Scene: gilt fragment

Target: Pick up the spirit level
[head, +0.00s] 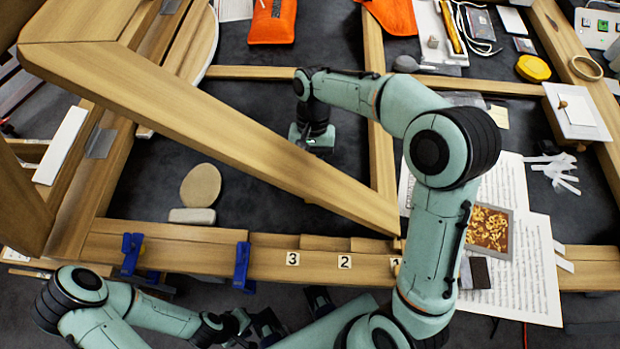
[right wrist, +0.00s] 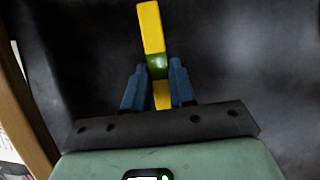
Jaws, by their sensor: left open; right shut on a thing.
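The spirit level (right wrist: 150,28) is a yellow bar with a green vial. In the right wrist view it stands between the two blue fingers of my right gripper (right wrist: 156,70), which is shut on it near the vial. In the head view my right gripper (head: 312,145) points down behind the slanting wooden beam, and the level is hidden there. Dark floor or surface shows around the level in the wrist view; I cannot tell whether it touches it. My left gripper (head: 265,322) is open at the lower edge of the head view, partly hidden and away from the level.
A slanting wooden beam (head: 190,110) crosses close to my right gripper. A lower wooden rail (head: 200,255) bears blue clamps (head: 242,262) and number tags. A round beige disc (head: 200,186) and block (head: 192,216) lie inside the frame. Sheet music (head: 525,270) lies at right.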

